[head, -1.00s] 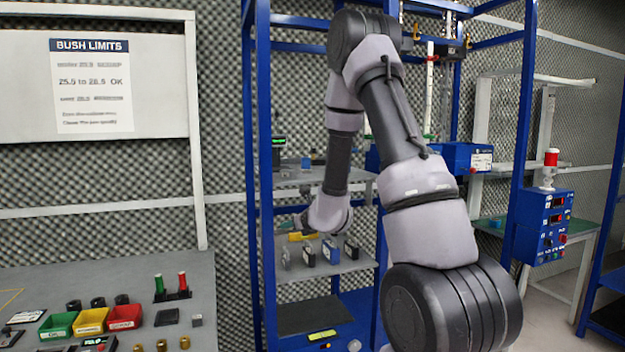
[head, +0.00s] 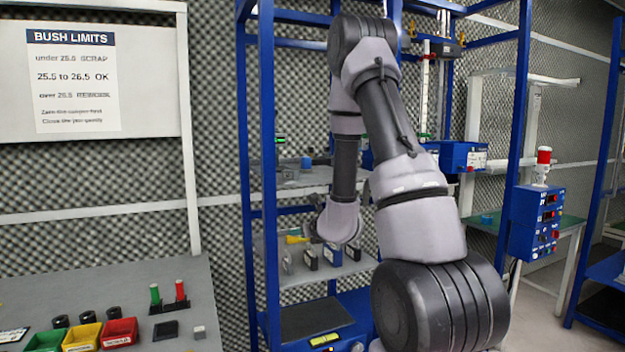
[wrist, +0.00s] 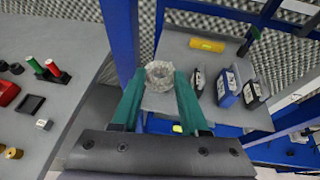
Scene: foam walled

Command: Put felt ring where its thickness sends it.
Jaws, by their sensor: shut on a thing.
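In the wrist view, a pale, mottled felt ring (wrist: 152,67) sits between the tips of the two green fingers of my gripper (wrist: 160,78). The gripper is shut on it, with the ring's hole facing the camera. The shelf lies behind and below the ring in this view. In the head view my arm reaches toward the blue rack, and the ring and fingers cannot be made out there.
A grey shelf (wrist: 176,103) holds a yellow roll (wrist: 207,45) and several upright boxes (wrist: 227,88). A blue rack post (wrist: 121,38) stands close left of my gripper. A bench (head: 190,278) carries a red bin (head: 119,332) and others under a BUSH LIMITS sign (head: 75,82).

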